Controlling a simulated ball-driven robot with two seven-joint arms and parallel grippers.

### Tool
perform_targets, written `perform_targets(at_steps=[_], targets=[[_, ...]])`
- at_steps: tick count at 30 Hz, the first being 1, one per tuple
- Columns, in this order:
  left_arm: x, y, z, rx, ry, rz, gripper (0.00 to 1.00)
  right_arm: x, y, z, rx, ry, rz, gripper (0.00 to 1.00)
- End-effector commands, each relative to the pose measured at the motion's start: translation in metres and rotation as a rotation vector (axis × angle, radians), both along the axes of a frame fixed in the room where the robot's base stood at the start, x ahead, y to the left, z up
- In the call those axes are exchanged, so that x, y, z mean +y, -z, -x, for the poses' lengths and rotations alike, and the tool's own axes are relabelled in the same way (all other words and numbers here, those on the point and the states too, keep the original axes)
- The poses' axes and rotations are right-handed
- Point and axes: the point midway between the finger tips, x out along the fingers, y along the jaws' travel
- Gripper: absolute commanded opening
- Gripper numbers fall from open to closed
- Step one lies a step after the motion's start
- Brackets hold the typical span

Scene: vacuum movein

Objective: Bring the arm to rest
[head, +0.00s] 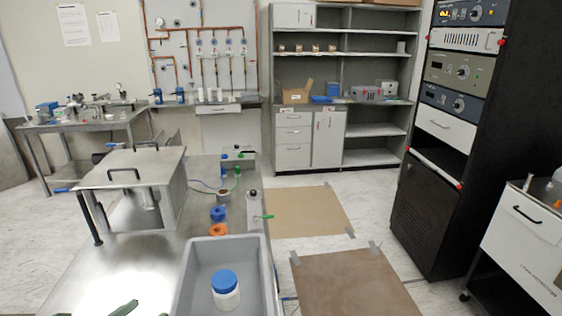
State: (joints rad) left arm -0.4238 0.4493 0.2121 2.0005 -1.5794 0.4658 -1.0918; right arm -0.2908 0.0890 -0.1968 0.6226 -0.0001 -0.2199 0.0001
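Neither of my grippers nor any part of my arms can be made out in the head view. A steel bench (75,285) stands in front of me on the left. On its near right end is a grey tray (183,290), and inside it stands a white jar with a blue lid (226,290), upright. A dark green object (124,308) lies at the bottom edge, mostly cut off; I cannot tell what it is.
A steel chamber with a handled lid (130,170) stands on the bench, with blue (218,213) and orange (218,230) rings nearby. A black equipment rack (430,200) and a white drawer cart (525,235) stand right. Brown floor mats (350,285) lie between, clear.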

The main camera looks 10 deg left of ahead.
Motion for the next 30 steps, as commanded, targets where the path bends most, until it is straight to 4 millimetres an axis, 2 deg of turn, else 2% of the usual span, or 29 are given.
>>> perform_targets(at_steps=[6,11,15,18,24,29,30], targets=[[0.003,-0.033,-0.002,-0.066,-0.235,0.364,0.82,0.001,0.000,0.004,0.006,0.000,-0.001,0.85],[0.019,-0.043,0.009,-0.068,-0.516,0.779,0.82,0.006,0.000,0.011,0.015,0.001,-0.008,0.85],[0.030,-0.022,0.037,0.013,-0.840,1.191,0.82,0.011,0.000,0.011,0.014,0.002,-0.014,0.85],[0.025,-0.001,0.059,0.093,-1.030,1.389,0.82,0.014,0.000,0.011,0.015,0.002,-0.017,0.85],[0.001,0.033,0.102,0.264,-1.332,1.623,0.82,0.012,0.000,0.010,0.015,0.000,-0.015,0.85],[-0.026,0.050,0.135,0.408,-1.534,1.717,0.82,0.009,0.000,0.009,0.012,-0.001,-0.012,0.85],[-0.030,0.062,0.137,0.437,-1.564,1.721,0.82,0.009,0.001,0.009,0.013,-0.001,-0.011,0.85]])
